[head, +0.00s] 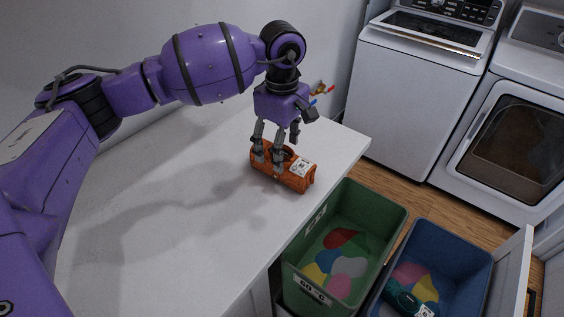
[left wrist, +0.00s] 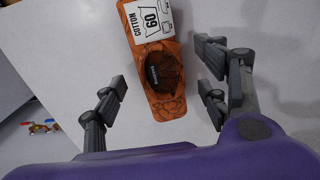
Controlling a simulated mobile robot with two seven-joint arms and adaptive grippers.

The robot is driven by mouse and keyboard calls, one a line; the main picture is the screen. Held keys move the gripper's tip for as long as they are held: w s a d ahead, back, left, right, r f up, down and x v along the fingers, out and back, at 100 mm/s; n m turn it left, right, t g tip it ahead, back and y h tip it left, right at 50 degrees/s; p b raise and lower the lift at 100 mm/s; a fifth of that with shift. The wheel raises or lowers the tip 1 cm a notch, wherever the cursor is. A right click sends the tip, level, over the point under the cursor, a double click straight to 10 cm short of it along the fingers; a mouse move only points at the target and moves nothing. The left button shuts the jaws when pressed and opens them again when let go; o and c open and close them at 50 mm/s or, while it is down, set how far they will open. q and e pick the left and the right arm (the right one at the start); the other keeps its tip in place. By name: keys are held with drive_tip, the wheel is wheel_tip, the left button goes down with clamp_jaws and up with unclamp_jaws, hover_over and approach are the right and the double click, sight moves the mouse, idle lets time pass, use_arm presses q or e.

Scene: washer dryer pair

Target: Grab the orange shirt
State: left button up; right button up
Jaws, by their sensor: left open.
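The orange shirt (head: 297,174) lies folded in a bundle on the white counter, with a white label on its right end. In the left wrist view the orange shirt (left wrist: 165,80) shows its label reading "COTTON 60" and a dark collar opening. My left gripper (head: 271,160) is open just over the left part of the shirt, pointing down. In the left wrist view the fingers of my left gripper (left wrist: 165,95) stand apart on either side of the shirt, with gaps visible. My right gripper is not in view.
A green bin (head: 388,215) and a blue bin (head: 465,254), both holding coloured cloth, stand below the counter's right edge. A washer (head: 415,95) and a dryer (head: 520,140) stand behind. The white counter (head: 160,230) is clear around the shirt.

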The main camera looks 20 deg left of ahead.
use_arm(q)
drive_tip(key=shift+f+p, duration=0.3)
drive_tip(key=shift+f, duration=0.65)
wheel_tip(320, 180, down, 2)
drive_tip(key=shift+f, duration=0.35)
drive_tip(key=shift+w, duration=0.1)
drive_tip(key=shift+c, duration=0.3)
drive_tip(key=c, duration=1.4)
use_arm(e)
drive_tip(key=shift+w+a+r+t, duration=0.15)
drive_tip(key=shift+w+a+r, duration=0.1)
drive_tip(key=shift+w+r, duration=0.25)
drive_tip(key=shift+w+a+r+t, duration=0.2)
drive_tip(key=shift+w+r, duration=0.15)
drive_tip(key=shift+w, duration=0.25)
use_arm(q)
drive_tip(key=shift+o, duration=0.2)
drive_tip(key=shift+r, duration=0.1)
